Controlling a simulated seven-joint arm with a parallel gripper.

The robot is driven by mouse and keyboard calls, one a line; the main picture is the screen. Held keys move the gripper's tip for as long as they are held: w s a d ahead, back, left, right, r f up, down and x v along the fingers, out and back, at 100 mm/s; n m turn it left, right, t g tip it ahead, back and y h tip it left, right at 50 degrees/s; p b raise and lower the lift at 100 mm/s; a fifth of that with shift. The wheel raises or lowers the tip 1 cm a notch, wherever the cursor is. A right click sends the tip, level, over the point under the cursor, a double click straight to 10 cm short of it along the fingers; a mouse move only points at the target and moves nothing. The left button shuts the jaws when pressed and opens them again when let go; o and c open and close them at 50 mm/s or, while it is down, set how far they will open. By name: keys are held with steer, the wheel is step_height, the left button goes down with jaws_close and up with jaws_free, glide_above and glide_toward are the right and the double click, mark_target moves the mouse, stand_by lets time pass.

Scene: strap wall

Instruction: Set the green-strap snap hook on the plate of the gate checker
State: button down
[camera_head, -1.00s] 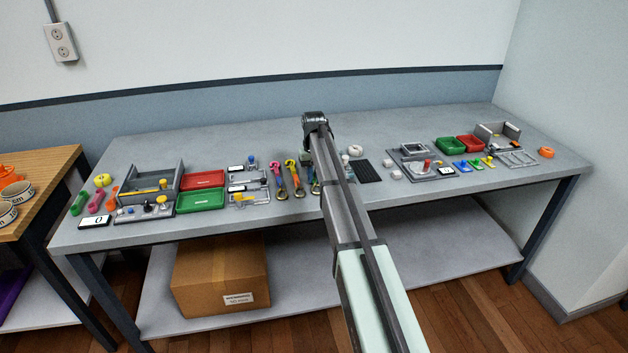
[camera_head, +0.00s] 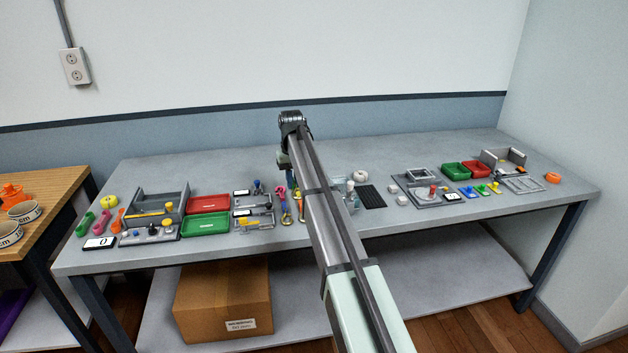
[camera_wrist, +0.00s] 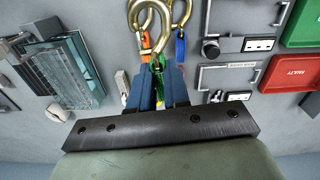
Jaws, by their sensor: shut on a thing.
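My gripper (camera_wrist: 158,92) points down over the table, its blue fingers shut on the green strap (camera_wrist: 158,64) of a snap hook. The gold metal hook (camera_wrist: 136,12) extends toward the top of the wrist view. Beside it are a gold hook with a blue strap (camera_wrist: 180,48) and an orange strap (camera_wrist: 144,42); I cannot tell whether they touch the held one. In the head view my arm hides most of the hooks. Two grey fixtures with small displays, the upper (camera_head: 250,189) and lower (camera_head: 252,218), stand left of the hooks. I cannot tell which is the gate checker.
Red (camera_head: 208,205) and green (camera_head: 205,224) trays lie left of the fixtures. A grey open box (camera_head: 160,205) stands further left. A black mat (camera_head: 372,196) and a fixture plate (camera_head: 418,190) lie to the right. The back of the table is clear.

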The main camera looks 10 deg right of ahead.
steer(key=s+a+f+n, duration=0.1)
steer(key=a+n, duration=0.7)
steer(key=s+a+f+n, duration=0.1)
steer(key=s+a+n, duration=0.1)
steer(key=a+n, duration=0.6)
steer(key=shift+s+f+n, duration=0.2)
steer(key=shift+s+n, duration=0.05)
steer(key=shift+n, duration=0.15)
steer(key=shift+f, duration=3.1)
steer(key=shift+f, duration=0.2)
steer(key=c, duration=1)
jaws_free()
steer(key=shift+o, duration=0.2)
